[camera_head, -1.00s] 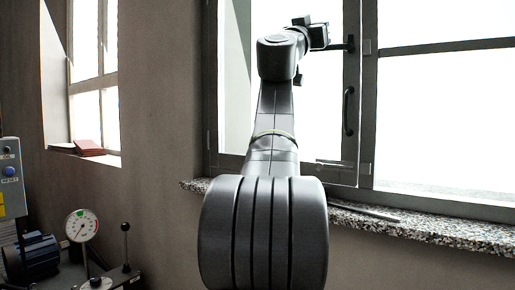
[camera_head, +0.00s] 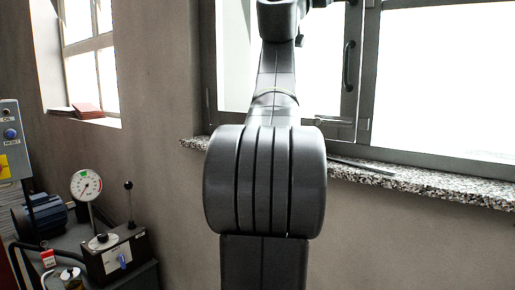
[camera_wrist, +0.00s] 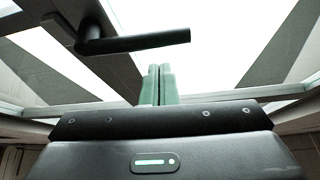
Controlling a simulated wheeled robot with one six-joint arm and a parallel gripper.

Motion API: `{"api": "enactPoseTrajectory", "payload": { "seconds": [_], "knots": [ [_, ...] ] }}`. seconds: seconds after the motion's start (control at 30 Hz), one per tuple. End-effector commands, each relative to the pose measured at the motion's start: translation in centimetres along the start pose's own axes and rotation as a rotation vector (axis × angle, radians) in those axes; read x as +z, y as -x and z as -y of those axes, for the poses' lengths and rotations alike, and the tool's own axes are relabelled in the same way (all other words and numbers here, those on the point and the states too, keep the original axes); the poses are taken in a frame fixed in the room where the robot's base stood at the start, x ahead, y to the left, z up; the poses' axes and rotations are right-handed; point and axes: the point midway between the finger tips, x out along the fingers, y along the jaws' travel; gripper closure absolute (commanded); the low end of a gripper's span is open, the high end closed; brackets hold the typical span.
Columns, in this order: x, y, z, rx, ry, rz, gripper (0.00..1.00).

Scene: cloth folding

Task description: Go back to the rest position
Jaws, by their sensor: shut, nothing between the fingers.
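My gripper (camera_wrist: 158,84) shows in the wrist view with its two greenish fingers pressed together and nothing between them. It points toward the bright window, and a dark window handle (camera_wrist: 135,42) crosses the view just above and left of the fingertips. I cannot tell the gap between them. In the head view my arm stands raised in the middle, before the window (camera_head: 440,80), and its upper end runs out of the top of the picture, so the fingers do not show there. No cloth is in view.
A speckled stone sill (camera_head: 430,183) runs under the window behind my arm. At the lower left stand a dial gauge (camera_head: 86,185), a blue motor (camera_head: 40,216) and a control box (camera_head: 10,135). Red books (camera_head: 87,109) lie on the left window's sill.

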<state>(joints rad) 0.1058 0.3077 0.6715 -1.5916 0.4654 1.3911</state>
Motion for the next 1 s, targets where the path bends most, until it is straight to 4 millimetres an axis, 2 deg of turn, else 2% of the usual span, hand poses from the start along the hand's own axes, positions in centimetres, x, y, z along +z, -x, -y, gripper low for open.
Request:
{"api": "enactPoseTrajectory", "payload": {
  "seconds": [0.03, 0.1, 0.13, 0.17, 0.67, 0.8, 1.0],
  "knots": [
    [-1.6, -0.3, -0.2, 0.0, -0.003, -0.003, 1.0],
    [-3.3, 0.2, -0.7, -0.001, -0.004, -0.003, 1.0],
    [-2.2, 1.2, -0.7, -0.001, -0.002, -0.001, 1.0],
    [-1.9, 1.8, -0.7, -0.002, -0.003, 0.0, 1.0],
    [-1.9, 10.3, -0.8, -0.002, -0.002, -0.001, 1.0],
    [-2.6, 6.9, -0.7, 0.002, 0.002, 0.002, 1.0],
    [-2.7, 3.5, -0.6, 0.002, 0.001, 0.001, 1.0]
  ]
}}
